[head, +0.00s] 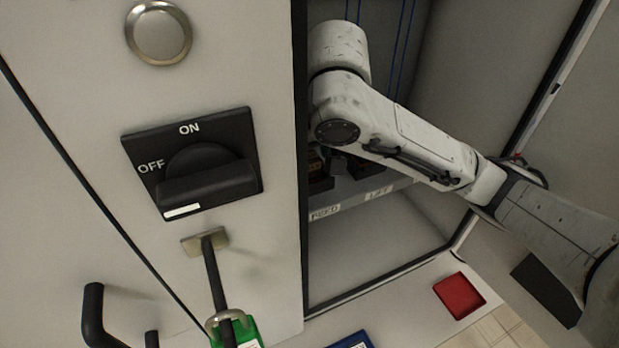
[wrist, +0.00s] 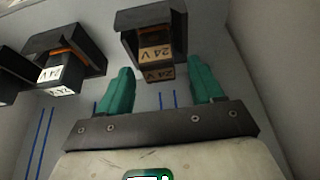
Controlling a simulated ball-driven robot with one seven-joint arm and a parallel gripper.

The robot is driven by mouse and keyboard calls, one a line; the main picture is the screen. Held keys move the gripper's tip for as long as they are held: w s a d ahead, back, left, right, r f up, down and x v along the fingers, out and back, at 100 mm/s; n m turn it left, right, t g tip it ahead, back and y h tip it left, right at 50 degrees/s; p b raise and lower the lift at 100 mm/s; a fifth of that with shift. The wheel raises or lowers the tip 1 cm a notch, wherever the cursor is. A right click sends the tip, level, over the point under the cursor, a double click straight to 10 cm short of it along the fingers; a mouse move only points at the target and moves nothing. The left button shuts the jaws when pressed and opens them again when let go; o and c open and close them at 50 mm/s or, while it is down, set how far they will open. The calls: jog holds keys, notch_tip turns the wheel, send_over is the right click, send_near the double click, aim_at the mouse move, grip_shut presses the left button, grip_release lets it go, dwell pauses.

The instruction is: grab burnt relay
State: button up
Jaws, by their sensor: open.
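In the wrist view, a relay (wrist: 156,54) with a browned, scorched-looking "24 V" label sits in a black socket (wrist: 150,20). My gripper (wrist: 162,78) has green fingers spread wide apart, one to each side of the relay's front and a little short of it. Nothing is between the fingers. A second relay (wrist: 63,73) with a clean white "24 V" label sits in its socket to the left. In the head view, my arm reaches into the open cabinet and hides my gripper. Dark sockets (head: 320,172) show partly behind the arm.
A label strip (head: 350,204) reading "FEED" and "LIFT" runs below the sockets. The cabinet side with a black ON/OFF switch (head: 195,165) stands at left. A red tray (head: 459,295) and a blue item (head: 352,341) lie below. The cabinet's lower space is clear.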

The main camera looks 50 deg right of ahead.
jog(key=shift+w+f, duration=0.1)
jog(key=shift+f, duration=0.15)
jog(key=c, duration=1.1)
